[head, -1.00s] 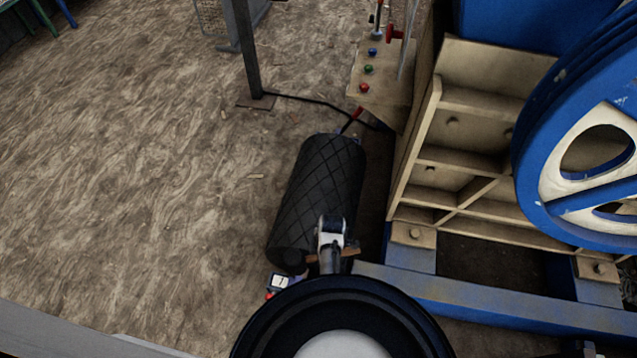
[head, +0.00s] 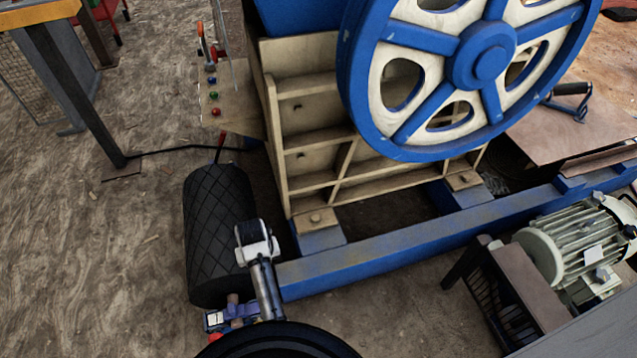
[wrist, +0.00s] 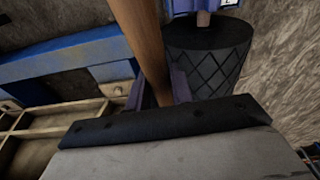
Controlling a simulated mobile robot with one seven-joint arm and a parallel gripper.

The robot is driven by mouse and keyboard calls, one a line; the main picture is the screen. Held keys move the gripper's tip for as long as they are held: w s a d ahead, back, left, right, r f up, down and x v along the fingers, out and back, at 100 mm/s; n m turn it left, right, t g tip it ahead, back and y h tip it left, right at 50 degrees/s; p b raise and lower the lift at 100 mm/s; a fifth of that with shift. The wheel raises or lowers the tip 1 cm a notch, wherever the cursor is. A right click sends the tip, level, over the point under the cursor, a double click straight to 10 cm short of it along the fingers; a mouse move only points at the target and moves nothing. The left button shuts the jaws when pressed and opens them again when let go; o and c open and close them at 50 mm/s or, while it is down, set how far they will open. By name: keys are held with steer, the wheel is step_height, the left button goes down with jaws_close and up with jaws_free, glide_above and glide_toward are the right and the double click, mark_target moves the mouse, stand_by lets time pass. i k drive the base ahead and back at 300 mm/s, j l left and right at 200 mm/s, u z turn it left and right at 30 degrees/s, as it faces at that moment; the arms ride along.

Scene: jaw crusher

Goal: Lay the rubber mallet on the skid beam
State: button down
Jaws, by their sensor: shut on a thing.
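The mallet's wooden handle (wrist: 143,40) runs up out of the top of the wrist view. My gripper (wrist: 158,92) is shut on this handle, with a purple finger on each side. The mallet's head is not visible, and in the head view my arm hides the mallet. The skid beam (head: 430,240) is the long blue beam under the crusher in the head view. It also shows at the left of the wrist view (wrist: 75,62). In the head view the end of my arm is just left of the beam's near end, by the black drum.
A black diamond-patterned drum (head: 215,235) lies left of the beam. A blue and cream flywheel (head: 488,55) overhangs the ribbed frame (head: 320,115). A motor (head: 570,240) stands right of the beam. A button panel (head: 228,100) is behind. The floor at left is mostly clear.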

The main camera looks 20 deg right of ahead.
mark_target(391, 243)
steer(key=i+l+z, duration=0.15)
steer(key=i, duration=0.35)
steer(key=z, duration=1)
steer(key=i+z, duration=0.1)
steer(key=i, duration=0.35)
